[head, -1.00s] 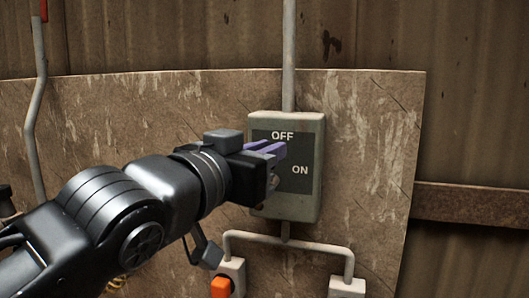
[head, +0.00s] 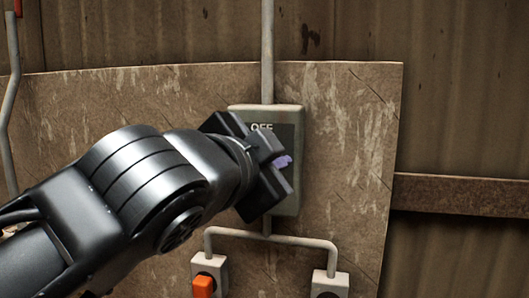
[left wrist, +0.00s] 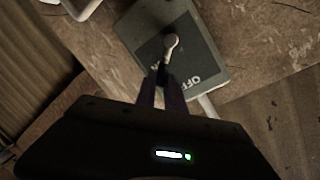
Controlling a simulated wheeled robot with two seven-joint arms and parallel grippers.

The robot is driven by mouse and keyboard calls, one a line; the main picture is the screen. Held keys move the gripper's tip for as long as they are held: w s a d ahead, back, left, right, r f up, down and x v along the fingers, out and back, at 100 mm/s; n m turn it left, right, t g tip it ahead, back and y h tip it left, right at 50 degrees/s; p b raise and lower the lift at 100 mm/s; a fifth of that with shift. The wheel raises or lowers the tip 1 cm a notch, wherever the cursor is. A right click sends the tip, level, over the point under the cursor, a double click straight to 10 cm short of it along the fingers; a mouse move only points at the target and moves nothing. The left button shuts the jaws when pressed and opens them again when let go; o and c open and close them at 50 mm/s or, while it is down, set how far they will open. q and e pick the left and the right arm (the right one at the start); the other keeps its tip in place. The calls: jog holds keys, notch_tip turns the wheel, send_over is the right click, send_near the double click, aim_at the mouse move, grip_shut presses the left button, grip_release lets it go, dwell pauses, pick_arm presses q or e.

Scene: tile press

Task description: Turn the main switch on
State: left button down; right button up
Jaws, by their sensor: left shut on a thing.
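The main switch is a grey-green box (head: 298,140) with a dark face plate on the wall board. Its OFF label partly shows in the head view; my gripper covers the ON label. In the left wrist view the box (left wrist: 204,58) shows with a pale-knobbed lever (left wrist: 171,42). My left gripper (head: 283,161), with purple fingers, is in front of the box and rolled over. In the left wrist view its fingers (left wrist: 163,90) are shut on the lever, beside the OFF label, with the knob beyond the tips. My right gripper is not in view.
A conduit (head: 268,50) runs up from the box. Below it a forked pipe (head: 270,237) leads to a small box with an orange switch (head: 203,285) and another small box (head: 330,283). The board (head: 350,150) to the right is bare.

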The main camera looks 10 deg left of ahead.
pick_arm(q)
jog(key=f+m, duration=0.1)
jog(key=m, duration=0.1)
jog(key=d+f+m+y, duration=0.1)
jog(key=m, duration=0.1)
jog(key=shift+d, duration=0.2)
jog(key=shift+d+f+m+y, duration=0.2)
jog(key=shift+f+m+y, duration=0.5)
jog(key=shift+m, duration=0.8)
jog(key=shift+f, duration=0.25)
jog(key=c, duration=1.4)
grip_release()
jog(key=shift+c, duration=0.2)
jog(key=shift+s, duration=0.1)
jog(key=s+r+b, duration=0.1)
jog(key=s+b, duration=0.1)
jog(key=s, duration=0.5)
jog(key=shift+s+a+r, duration=0.25)
jog(key=shift+s+r, duration=0.05)
